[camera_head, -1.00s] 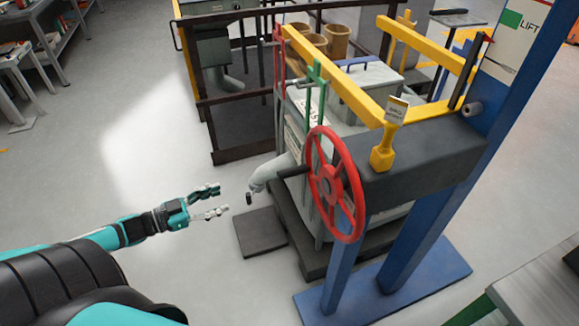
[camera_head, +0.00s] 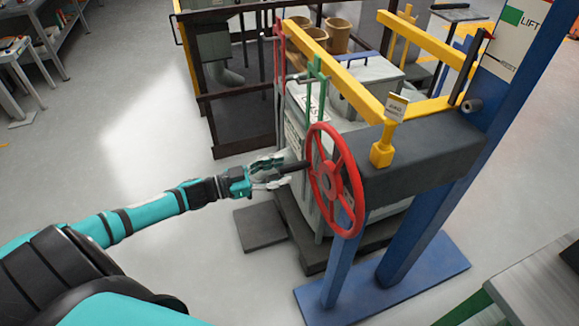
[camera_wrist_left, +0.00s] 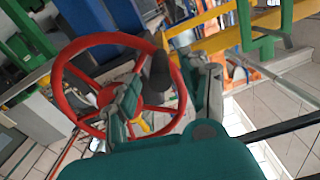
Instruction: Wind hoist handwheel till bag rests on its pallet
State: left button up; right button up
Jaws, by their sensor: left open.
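The red handwheel (camera_head: 336,180) stands upright on the near end of the dark hoist housing (camera_head: 425,155). Its black crank handle (camera_head: 295,167) sticks out toward the left. My left gripper (camera_head: 280,170) is open at the outer end of this handle. In the left wrist view the red wheel (camera_wrist_left: 104,38) fills the left half, and the handle (camera_wrist_left: 158,75) shows between the two spread fingers of my gripper (camera_wrist_left: 165,95). I cannot tell whether a finger touches it. I cannot make out the bag or its pallet. My right gripper is out of view.
A blue post (camera_head: 460,150) carries a LIFT sign (camera_head: 515,35). Yellow beams (camera_head: 335,75) and a grey machine (camera_head: 365,80) lie behind the wheel. A dark slab (camera_head: 260,226) lies on the floor below my gripper. A grey table (camera_head: 540,280) stands at lower right.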

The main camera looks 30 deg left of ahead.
aim_at(306, 164)
pick_arm(q)
jog(key=shift+x, duration=1.65)
grip_shut()
